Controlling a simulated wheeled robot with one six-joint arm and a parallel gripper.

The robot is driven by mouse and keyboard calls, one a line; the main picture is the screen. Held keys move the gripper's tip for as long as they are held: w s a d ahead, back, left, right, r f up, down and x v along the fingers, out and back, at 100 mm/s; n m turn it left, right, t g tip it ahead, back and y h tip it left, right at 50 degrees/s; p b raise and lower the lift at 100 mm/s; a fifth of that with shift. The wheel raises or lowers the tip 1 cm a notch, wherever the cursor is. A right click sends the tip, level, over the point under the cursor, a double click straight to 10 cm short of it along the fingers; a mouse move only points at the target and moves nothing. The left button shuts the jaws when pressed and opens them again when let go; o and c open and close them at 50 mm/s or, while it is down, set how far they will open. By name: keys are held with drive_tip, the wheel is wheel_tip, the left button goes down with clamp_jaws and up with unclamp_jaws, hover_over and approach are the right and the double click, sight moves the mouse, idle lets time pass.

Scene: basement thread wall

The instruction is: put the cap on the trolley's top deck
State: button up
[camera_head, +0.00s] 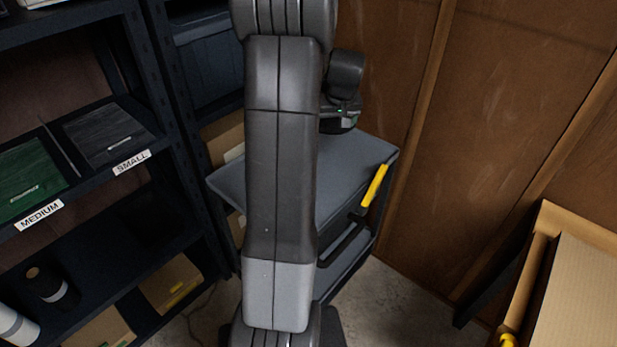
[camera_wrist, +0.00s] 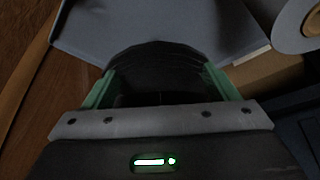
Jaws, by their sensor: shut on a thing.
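My gripper (camera_wrist: 160,88) is shut on a black cap (camera_wrist: 158,62), which sits between its green fingers in the wrist view. The trolley's grey-blue top deck (camera_head: 362,165) is in the middle of the head view, partly hidden behind my arm. The deck also fills the upper part of the wrist view (camera_wrist: 110,22), beyond the cap. In the head view my gripper (camera_head: 340,122) is over the far part of the deck, mostly hidden by my arm and wrist. I cannot tell how high the cap is above the deck.
The visible deck is bare. The trolley has a yellow handle (camera_head: 374,187) at its right. A dark shelf rack (camera_head: 160,95) with MEDIUM and SMALL bins stands on the left. A wooden wall (camera_head: 490,120) is behind.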

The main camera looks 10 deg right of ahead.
drive_tip(key=b, duration=0.5)
hover_over(330, 173)
drive_tip(key=s, duration=0.1)
wheel_tip(330, 173, down, 7)
wheel_tip(330, 173, down, 10)
drive_tip(key=shift+s+f+b, duration=0.1)
drive_tip(key=shift+s+b, duration=0.05)
drive_tip(key=shift+b, duration=0.4)
drive_tip(key=o, duration=0.9)
drive_tip(key=shift+o, duration=0.2)
drive_tip(key=v, duration=1.2)
drive_tip(key=shift+p, duration=0.4)
